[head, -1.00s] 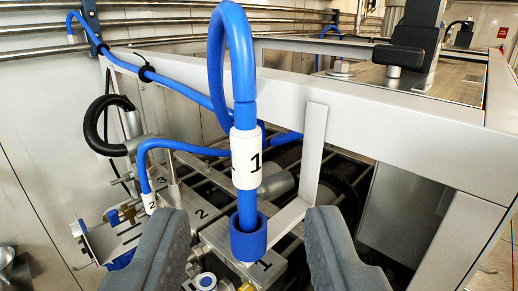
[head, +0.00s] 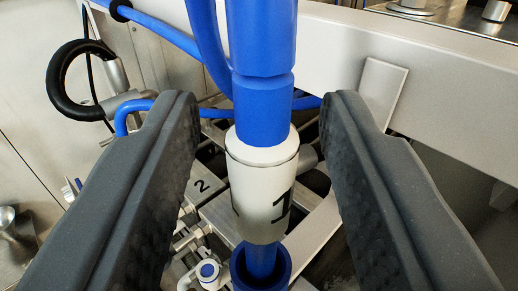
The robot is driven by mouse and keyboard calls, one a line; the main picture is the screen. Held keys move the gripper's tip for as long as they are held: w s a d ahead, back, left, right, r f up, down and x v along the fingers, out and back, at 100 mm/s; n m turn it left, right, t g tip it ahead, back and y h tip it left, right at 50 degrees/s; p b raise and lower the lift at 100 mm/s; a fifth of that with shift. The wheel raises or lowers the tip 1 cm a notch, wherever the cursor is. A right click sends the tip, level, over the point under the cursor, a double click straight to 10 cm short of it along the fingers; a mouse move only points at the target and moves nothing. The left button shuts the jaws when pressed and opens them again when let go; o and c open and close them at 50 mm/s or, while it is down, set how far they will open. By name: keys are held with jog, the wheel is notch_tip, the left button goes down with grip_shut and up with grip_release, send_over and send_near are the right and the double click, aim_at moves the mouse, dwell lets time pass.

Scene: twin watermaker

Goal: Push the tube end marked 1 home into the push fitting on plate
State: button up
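The blue tube (head: 262,108) hangs upright in the middle of the head view. A white sleeve (head: 262,195) marked 1 is around it. Its lower end shows inside a wider blue collar (head: 274,268) at the bottom edge of the view; what lies below the collar is out of frame. My gripper (head: 265,110) is open, with one dark finger on each side of the tube and sleeve. Gaps show between both fingers and the tube. The plate's number 1 and the push fitting under the tube cannot be made out.
A metal block marked 2 (head: 203,186) is behind my left finger. A small fitting with a blue centre (head: 208,271) sits left of the collar. A pale frame beam (head: 440,95) crosses behind on the right. A black hose (head: 62,85) curves at upper left.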

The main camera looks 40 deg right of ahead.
aim_at(265, 65)
grip_shut()
jog(key=shift+r, duration=0.15)
jog(key=shift+r, duration=1.8)
jog(key=s+r+b, duration=0.1)
jog(key=s+b, duration=0.1)
jog(key=s, duration=1.4)
jog(key=shift+r+p, duration=0.25)
jog(key=shift+p, duration=0.15)
